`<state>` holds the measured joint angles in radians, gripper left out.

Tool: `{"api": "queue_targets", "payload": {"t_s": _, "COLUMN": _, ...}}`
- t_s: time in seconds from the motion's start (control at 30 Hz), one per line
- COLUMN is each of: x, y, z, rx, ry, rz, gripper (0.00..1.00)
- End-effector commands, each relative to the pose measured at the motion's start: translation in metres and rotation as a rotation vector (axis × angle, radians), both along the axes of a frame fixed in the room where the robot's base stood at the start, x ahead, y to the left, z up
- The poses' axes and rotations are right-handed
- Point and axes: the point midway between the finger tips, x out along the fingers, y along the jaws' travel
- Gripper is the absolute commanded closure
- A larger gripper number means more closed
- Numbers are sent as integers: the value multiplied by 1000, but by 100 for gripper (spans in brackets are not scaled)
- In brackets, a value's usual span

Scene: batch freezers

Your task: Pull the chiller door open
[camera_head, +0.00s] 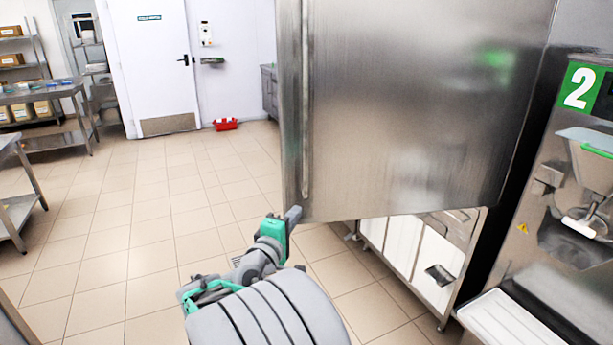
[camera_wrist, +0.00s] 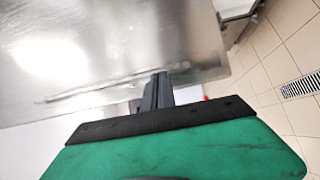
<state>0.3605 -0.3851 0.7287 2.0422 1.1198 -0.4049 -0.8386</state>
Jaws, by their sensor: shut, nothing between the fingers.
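The chiller door (camera_head: 420,110) is a large brushed-steel panel filling the upper middle of the head view. A long vertical strip (camera_head: 305,100), perhaps its handle, runs near its left edge. My gripper (camera_head: 293,214) is shut and empty at the door's lower left corner. In the wrist view, the closed fingers (camera_wrist: 158,88) point at the lower part of the steel panel (camera_wrist: 110,50), close to a long ridge along its edge. I cannot tell whether they touch it. The chiller's inside is not visible.
Under and behind the door is a steel frame with white panels (camera_head: 405,240). A batch freezer marked 2 (camera_head: 580,90) stands at right, with a white tray (camera_head: 505,318) in front. Steel tables (camera_head: 50,92) are at left. A red box (camera_head: 225,124) lies by the wall. The tiled floor (camera_head: 120,220) at left is clear.

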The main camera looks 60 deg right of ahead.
Motion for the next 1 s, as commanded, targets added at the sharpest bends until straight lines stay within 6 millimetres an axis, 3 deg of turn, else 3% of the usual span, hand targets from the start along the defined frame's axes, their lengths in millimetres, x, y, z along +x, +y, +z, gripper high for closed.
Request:
{"api": "queue_targets", "payload": {"t_s": 0.17, "x": 2, "y": -19, "z": 5, "rx": -28, "ry": 20, "rz": -5, "gripper": 100}}
{"api": "queue_targets", "payload": {"t_s": 0.4, "x": 14, "y": -66, "z": 6, "rx": -26, "ry": 18, "rz": -3, "gripper": 100}}
{"api": "queue_targets", "payload": {"t_s": 0.6, "x": 22, "y": -92, "z": 5, "rx": -25, "ry": 15, "rz": 1, "gripper": 100}}
{"api": "queue_targets", "payload": {"t_s": 1.0, "x": 24, "y": -96, "z": 3, "rx": -25, "ry": 13, "rz": 3, "gripper": 100}}
